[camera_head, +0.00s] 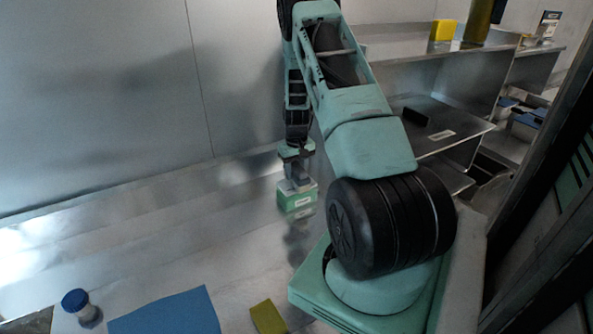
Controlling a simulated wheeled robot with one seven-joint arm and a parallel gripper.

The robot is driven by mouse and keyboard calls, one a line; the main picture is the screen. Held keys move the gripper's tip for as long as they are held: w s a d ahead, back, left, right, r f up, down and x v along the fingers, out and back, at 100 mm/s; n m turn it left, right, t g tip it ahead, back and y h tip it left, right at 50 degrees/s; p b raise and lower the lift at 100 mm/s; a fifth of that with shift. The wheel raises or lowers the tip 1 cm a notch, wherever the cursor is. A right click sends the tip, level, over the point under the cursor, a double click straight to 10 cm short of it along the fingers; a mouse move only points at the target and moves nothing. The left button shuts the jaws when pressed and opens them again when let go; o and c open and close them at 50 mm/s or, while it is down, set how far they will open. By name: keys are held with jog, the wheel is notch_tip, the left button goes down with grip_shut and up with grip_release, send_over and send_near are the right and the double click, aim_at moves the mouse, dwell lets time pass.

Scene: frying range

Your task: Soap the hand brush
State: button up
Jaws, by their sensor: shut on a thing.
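My gripper (297,180) points down over the metal counter near the middle of the view. It is shut on a small green block with a pale top and a white label (297,200). A darker reflection shows on the counter below the block, and I cannot tell whether the block touches the surface. I cannot make out bristles on it, so I cannot say if it is the hand brush. A small jar with a blue lid (78,303) stands at the lower left; its contents are unclear. No other brush or soap is recognisable.
A blue mat or cloth (168,314) and an olive-yellow pad (268,317) lie at the front. The counter (140,240) left of my gripper is clear up to the wall. A yellow block (443,30) and a dark yellow bottle (478,20) stand on the back-right shelf.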

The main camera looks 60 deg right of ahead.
aim_at(297, 164)
jog(key=shift+f+b, duration=0.5)
jog(key=shift+f, duration=0.05)
dwell(1.6)
jog(key=shift+r, duration=0.1)
jog(key=shift+r+p, duration=1.95)
jog(key=shift+r, duration=1.55)
jog(key=shift+f, duration=0.1)
